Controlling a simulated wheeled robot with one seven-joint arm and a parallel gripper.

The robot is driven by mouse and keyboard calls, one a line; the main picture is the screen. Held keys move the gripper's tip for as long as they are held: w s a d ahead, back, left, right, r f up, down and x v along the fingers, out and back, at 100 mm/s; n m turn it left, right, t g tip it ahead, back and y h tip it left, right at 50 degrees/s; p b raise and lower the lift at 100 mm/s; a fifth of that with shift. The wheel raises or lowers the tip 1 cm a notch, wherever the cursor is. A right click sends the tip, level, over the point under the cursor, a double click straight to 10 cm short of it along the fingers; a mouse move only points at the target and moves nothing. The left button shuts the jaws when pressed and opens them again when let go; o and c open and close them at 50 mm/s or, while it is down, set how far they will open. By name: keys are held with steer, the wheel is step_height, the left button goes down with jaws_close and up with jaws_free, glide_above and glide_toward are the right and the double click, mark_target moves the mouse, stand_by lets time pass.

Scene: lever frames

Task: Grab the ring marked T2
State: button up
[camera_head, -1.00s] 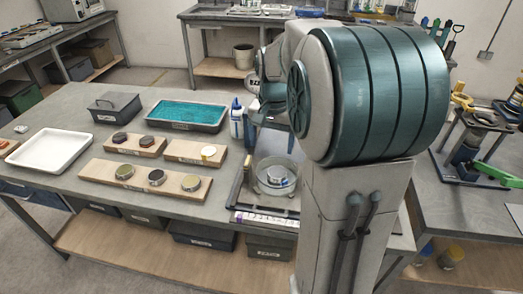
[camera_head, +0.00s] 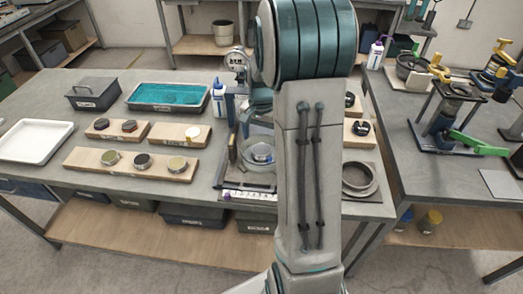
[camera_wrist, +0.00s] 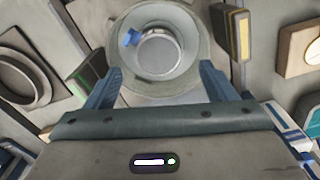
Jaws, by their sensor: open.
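In the wrist view a small pale ring (camera_wrist: 160,53) with a blue tab lies inside a round, wide-rimmed bowl (camera_wrist: 200,55). The head view shows the ring (camera_head: 261,153) in its bowl on a dark-framed stand, beside my arm. My gripper (camera_wrist: 160,85) is open and empty, its blue fingers apart at the near side of the bowl. A larger grey ring (camera_head: 360,180) lies on a dark plate at the right; one also shows at left in the wrist view (camera_wrist: 40,80). I can read no T2 mark on any ring.
Wooden boards (camera_head: 130,172) with several round pieces lie left of the stand. A white tray (camera_head: 35,141), a teal-filled tray (camera_head: 168,93) and a bottle (camera_head: 218,100) are on the bench. A clamp stand (camera_head: 450,112) with a green lever stands on the right-hand bench.

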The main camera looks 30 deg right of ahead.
mark_target(262, 149)
step_height(262, 149, down, 4)
steer(key=shift+s+f+p, duration=0.15)
steer(key=shift+p, duration=0.2)
steer(key=c, duration=1.2)
steer(key=shift+o, duration=0.2)
steer(key=shift+r, duration=0.7)
step_height(262, 149, up, 3)
steer(key=shift+f+b, duration=0.1)
steer(key=shift+b, duration=0.4)
steer(key=s+d+r+b, duration=0.1)
steer(key=s+d+r, duration=0.6)
steer(key=s, duration=0.2)
steer(key=shift+d+b, duration=0.25)
steer(key=shift+b, duration=0.15)
